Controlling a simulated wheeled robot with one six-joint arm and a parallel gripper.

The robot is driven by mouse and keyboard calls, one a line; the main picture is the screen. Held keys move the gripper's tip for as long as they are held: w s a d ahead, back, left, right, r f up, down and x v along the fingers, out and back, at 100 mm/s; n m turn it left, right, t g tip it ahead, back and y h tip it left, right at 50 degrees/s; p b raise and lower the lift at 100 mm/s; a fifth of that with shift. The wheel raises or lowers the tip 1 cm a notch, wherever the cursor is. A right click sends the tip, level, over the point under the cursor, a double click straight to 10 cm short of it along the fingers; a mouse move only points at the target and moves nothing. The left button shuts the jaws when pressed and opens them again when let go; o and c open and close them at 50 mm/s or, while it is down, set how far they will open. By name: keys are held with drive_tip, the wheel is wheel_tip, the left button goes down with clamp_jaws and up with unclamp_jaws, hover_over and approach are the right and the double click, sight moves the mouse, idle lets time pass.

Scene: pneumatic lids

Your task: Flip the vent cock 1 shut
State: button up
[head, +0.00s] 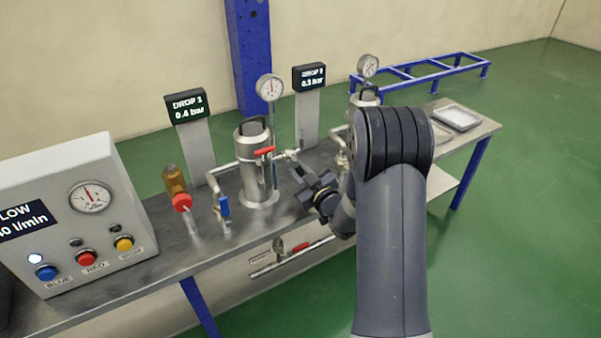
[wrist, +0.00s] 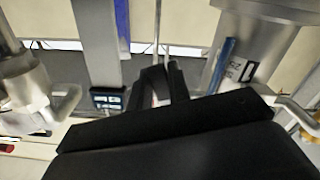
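A steel canister (head: 255,170) stands on the bench beside the DROP 1 display (head: 187,106), which reads 0.4 bar. A small red lever (head: 265,151) sits at its upper front, near a side pipe; it looks like vent cock 1, but no readable label confirms this. A valve with a blue handle (head: 223,207) stands left of the canister. My gripper (head: 308,181) is right of the canister, apart from it and from the red lever. Its dark fingers (wrist: 164,82) show in the wrist view with nothing clearly held; their opening is unclear.
A round gauge (head: 269,88) rises behind the canister. A brass regulator with a red knob (head: 181,201) and the control box (head: 85,215) are at left. A red-handled valve (head: 299,248) is on the pipe along the bench front. My arm partly hides the second canister (head: 364,99). Trays (head: 455,117) lie at far right.

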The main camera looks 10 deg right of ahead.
clamp_jaws()
drive_tip(key=shift+s+a+f+m+b, duration=0.15)
drive_tip(key=shift+a+m+b, duration=0.15)
drive_tip(key=shift+m, duration=0.3)
drive_tip(key=shift+s+a+m+b, duration=0.15)
drive_tip(key=shift+a+m, duration=0.1)
drive_tip(key=shift+m, duration=0.55)
drive_tip(key=shift+a+m+b, duration=0.15)
drive_tip(key=shift+a+m, duration=0.1)
drive_tip(key=shift+m, duration=0.55)
drive_tip(key=o, duration=0.6)
unclamp_jaws()
drive_tip(key=shift+c, duration=0.2)
drive_tip(key=shift+s, duration=0.1)
drive_tip(key=p+v, duration=0.1)
drive_tip(key=v, duration=0.9)
drive_tip(key=shift+s+p, duration=0.3)
drive_tip(key=shift+p, duration=0.1)
